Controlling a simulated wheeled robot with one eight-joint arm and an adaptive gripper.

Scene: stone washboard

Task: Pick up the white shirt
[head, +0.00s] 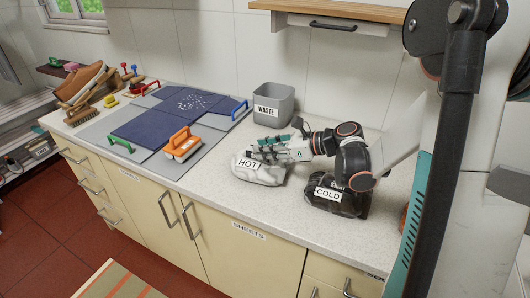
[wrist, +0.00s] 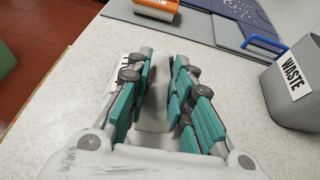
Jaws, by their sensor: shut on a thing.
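The white shirt (head: 262,174) is a crumpled white bundle on the countertop in the head view, with a HOT label on its front. My gripper (head: 257,150) reaches it from the right, and its fingers are at the bundle's top. In the wrist view my gripper (wrist: 153,90) has its teal-padded fingers on both sides of the white shirt (wrist: 153,118), shut on it. The fingers hide part of the shirt, and its label shows only partly beside the left finger. The shirt appears to rest on the counter.
A black bundle labelled COLD (head: 345,205) lies right of the shirt, under my arm. A grey WASTE bin (head: 273,101) stands behind. The counter's front edge is close to the shirt.

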